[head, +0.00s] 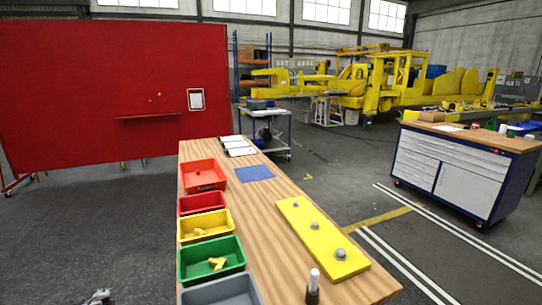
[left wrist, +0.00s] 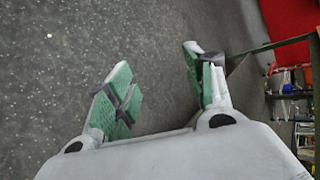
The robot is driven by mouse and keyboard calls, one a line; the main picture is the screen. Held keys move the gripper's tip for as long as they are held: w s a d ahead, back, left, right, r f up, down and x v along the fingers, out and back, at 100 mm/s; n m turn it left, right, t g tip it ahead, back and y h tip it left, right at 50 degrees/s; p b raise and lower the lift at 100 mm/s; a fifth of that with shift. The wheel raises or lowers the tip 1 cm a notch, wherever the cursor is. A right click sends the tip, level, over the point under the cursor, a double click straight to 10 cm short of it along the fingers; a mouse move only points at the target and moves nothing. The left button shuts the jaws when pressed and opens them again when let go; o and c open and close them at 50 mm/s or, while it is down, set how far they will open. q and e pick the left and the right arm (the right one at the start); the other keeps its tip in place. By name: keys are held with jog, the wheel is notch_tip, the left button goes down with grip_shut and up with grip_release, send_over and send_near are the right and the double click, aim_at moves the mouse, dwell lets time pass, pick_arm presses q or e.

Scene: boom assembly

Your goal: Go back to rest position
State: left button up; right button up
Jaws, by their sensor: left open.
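My left gripper (left wrist: 160,75) is open in the left wrist view. Its two green-padded fingers stand apart with nothing between them, over the dark grey floor. A small piece of it also shows at the bottom left edge of the head view (head: 98,297), to the left of the wooden table (head: 272,215) and apart from it. My right gripper is in neither view.
On the table's left side stand orange (head: 203,174), red (head: 201,203), yellow (head: 206,224), green (head: 212,260) and grey (head: 220,292) bins. A yellow plate with several studs (head: 322,238) and an upright white-topped object (head: 313,287) are also there. Left of the table, floor is clear.

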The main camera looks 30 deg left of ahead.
pick_arm(q)
jog(key=s+f+n+h, duration=0.1)
jog(key=s+f+n, duration=0.15)
jog(key=s, duration=0.45)
jog(key=s+d+f+n+g+h, duration=0.1)
jog(key=s+d+f+h, duration=0.15)
jog(key=d+f, duration=0.85)
jog(key=s+d+f+n+h, duration=0.1)
jog(key=s+d+f, duration=0.2)
jog(key=d+f, duration=0.8)
jog(key=s+d+f+h, duration=0.1)
jog(key=d+f, duration=0.2)
jog(key=d, duration=1.2)
jog(key=s+d+f+n+h, duration=0.1)
jog(key=d+f+h, duration=0.1)
jog(key=d, duration=1.4)
jog(key=s+d+f+h, duration=0.1)
jog(key=d+f+h, duration=0.1)
jog(key=d, duration=1.3)
jog(key=shift+s+d+f+g, duration=0.15)
jog(key=shift+s+f+g, duration=0.2)
jog(key=shift+f, duration=0.5)
jog(key=shift+n, duration=0.25)
